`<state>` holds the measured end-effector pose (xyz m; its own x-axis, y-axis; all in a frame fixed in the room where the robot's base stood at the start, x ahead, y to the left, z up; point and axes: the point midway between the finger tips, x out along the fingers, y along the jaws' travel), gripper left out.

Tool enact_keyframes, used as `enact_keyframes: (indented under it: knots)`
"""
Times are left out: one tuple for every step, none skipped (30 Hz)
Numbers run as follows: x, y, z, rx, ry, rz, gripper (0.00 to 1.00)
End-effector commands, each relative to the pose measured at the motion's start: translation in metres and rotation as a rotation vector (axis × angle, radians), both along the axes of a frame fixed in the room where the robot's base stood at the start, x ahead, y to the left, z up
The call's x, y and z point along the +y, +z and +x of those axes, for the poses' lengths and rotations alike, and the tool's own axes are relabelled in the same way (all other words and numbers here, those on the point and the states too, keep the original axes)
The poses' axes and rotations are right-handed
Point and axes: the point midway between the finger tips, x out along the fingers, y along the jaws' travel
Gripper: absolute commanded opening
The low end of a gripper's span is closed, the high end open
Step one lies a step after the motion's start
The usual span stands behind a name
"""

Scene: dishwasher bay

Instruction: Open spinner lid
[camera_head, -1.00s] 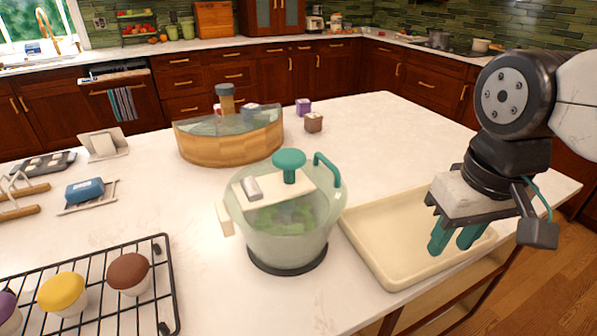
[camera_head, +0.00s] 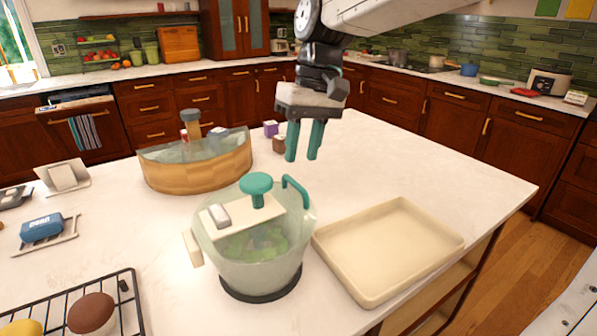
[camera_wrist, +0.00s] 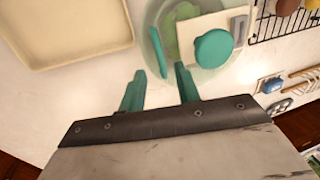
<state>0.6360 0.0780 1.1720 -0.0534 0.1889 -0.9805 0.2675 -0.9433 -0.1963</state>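The salad spinner (camera_head: 265,272) is a clear bowl with green leaves inside, standing upright on the white counter on a dark base ring. Its lid (camera_head: 228,219) looks closed, with a teal knob (camera_head: 257,186) on a stem and a teal handle (camera_head: 298,190) at the right rim. My gripper (camera_head: 304,158) is open and empty, above and behind the spinner to the right, fingers pointing down. In the wrist view, my gripper (camera_wrist: 160,92) shows two teal fingers apart, with the teal knob (camera_wrist: 213,49) just beyond and to the right of them. Nothing is between the fingers.
An empty cream tray (camera_head: 440,226) lies right of the spinner. A wooden-sided bowl (camera_head: 200,172) stands behind it, with small purple and brown boxes beside. A black rack (camera_head: 128,300) with cupcakes is at front left. The counter's back right is clear.

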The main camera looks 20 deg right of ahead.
Motion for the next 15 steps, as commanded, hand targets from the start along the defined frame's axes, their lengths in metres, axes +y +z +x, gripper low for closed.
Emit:
enact_keyframes:
  knots:
    - [0.002,-0.009,-0.001,0.004,0.001,-0.001,0.33]
    - [0.003,-0.014,-0.001,0.003,0.001,-0.001,0.33]
    - [0.004,-0.021,-0.002,0.003,0.0,-0.001,0.33]
    - [0.005,-0.025,-0.002,0.004,0.0,-0.001,0.33]
    - [0.005,-0.03,-0.002,0.003,0.0,-0.001,0.33]
    - [0.006,-0.035,-0.002,0.003,0.0,-0.001,0.33]
    - [0.007,-0.039,-0.003,0.003,0.0,-0.001,0.33]
    - [0.007,-0.041,-0.003,0.002,-0.001,-0.001,0.33]
    - [0.008,-0.045,-0.003,0.002,-0.001,-0.002,0.33]
    - [0.008,-0.047,-0.003,0.002,-0.001,-0.002,0.33]
    - [0.009,-0.048,-0.003,0.002,-0.001,-0.002,0.33]
    - [0.009,-0.05,-0.003,0.001,-0.001,-0.001,0.33]
    - [0.009,-0.051,-0.003,0.001,-0.001,-0.001,0.33]
    - [0.009,-0.051,-0.003,0.0,-0.001,-0.001,0.33]
    - [0.009,-0.052,-0.003,0.0,-0.001,-0.001,0.33]
